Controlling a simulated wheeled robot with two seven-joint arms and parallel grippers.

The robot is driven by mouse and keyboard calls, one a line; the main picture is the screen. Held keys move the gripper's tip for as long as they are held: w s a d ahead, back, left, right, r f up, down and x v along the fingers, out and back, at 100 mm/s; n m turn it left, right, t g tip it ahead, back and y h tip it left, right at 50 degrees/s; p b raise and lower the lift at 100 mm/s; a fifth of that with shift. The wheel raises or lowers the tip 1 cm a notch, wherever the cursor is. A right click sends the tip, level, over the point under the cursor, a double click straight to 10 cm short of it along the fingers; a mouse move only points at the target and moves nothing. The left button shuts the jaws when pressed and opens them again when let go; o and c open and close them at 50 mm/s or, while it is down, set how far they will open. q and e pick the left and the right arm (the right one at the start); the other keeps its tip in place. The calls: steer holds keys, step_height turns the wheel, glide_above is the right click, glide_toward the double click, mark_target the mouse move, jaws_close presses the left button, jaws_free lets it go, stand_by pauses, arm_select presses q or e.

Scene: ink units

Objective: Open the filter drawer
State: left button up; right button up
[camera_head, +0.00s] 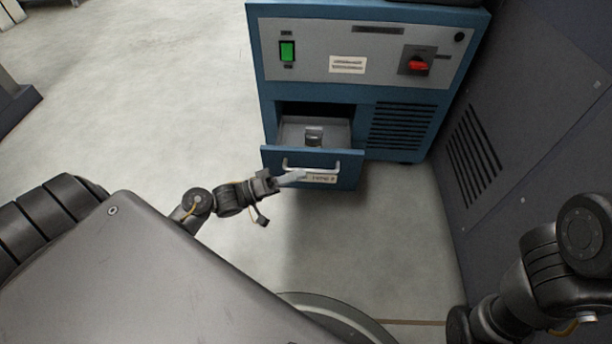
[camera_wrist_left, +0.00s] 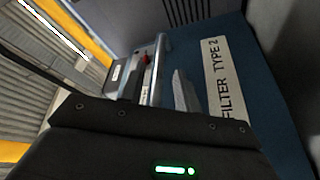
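The filter drawer (camera_head: 312,168) has a blue front and stands part-way out of the blue cabinet (camera_head: 262,100). Its grey inside shows, with a small grey part (camera_head: 313,135) in it. A pale bar handle (camera_head: 325,171) crosses the drawer front. My left gripper (camera_head: 292,177) is at the left part of this handle, its pale fingers overlapping it in the head view. In the left wrist view a finger (camera_wrist_left: 185,92) is close to the drawer front, beside the "FILTER TYPE 2" label (camera_wrist_left: 226,80). Whether the fingers close on the handle is unclear. My right gripper is out of view.
The cabinet has a green switch (camera_head: 287,51), a red knob (camera_head: 417,65) and a vent (camera_head: 402,125) right of the drawer. A dark panelled unit (camera_head: 530,120) stands close on the right. The floor (camera_head: 350,235) in front of the drawer is clear.

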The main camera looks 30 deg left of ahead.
arm_select(q)
steer(key=shift+b+x, duration=0.4)
steer(key=shift+x, duration=1.15)
jaws_close()
